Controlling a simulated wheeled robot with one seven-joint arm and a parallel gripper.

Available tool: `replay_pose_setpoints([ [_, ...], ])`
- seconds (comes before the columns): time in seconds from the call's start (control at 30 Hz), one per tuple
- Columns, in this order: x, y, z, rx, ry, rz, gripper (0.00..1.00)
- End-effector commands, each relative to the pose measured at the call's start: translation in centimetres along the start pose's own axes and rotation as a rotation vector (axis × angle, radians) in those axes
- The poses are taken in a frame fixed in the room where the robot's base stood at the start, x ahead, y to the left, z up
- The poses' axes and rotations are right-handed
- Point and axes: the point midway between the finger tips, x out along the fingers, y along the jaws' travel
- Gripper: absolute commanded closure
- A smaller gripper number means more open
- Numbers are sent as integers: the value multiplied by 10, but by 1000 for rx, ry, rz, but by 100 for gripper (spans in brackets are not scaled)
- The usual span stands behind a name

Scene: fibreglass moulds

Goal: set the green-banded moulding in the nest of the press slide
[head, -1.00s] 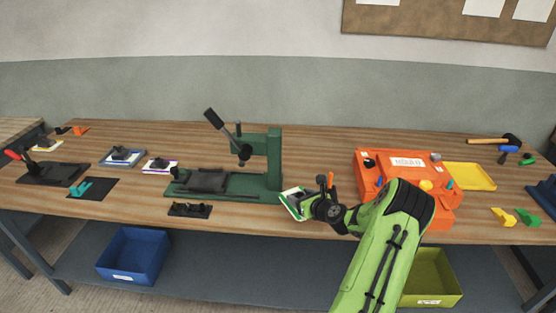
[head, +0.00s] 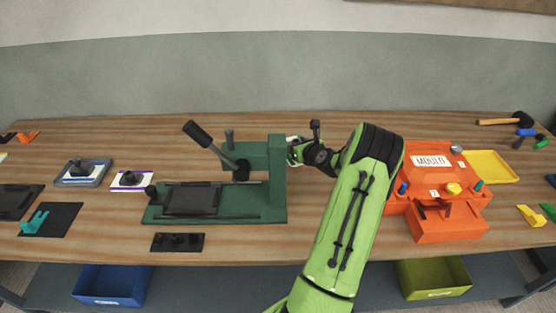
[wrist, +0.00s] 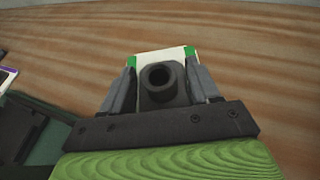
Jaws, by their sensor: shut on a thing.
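The green-banded moulding (wrist: 143,60) is a pale plate with green corners and a dark round boss (wrist: 163,82). In the wrist view my gripper (wrist: 162,88) is shut on it, with a grey finger on each side of the boss. The press slide (head: 192,199) is a dark plate at the front left of the press. Its nest shows as a shallow dark recess, and no moulding lies on it.
The press lever (head: 198,134) leans up to the left over the slide. An orange mould machine (head: 440,225) stands to the right. A purple-banded moulding (head: 118,186) lies left of the press, and a dark pegged block (head: 177,242) lies in front.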

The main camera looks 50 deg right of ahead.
Motion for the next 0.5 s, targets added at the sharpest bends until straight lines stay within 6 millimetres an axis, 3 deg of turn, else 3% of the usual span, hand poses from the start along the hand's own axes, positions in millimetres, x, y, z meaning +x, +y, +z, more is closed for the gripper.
replay_pose_setpoints([
  [0.1,13,1,-32,5,5,2,86],
  [0.5,36,1,-87,0,2,1,86],
])
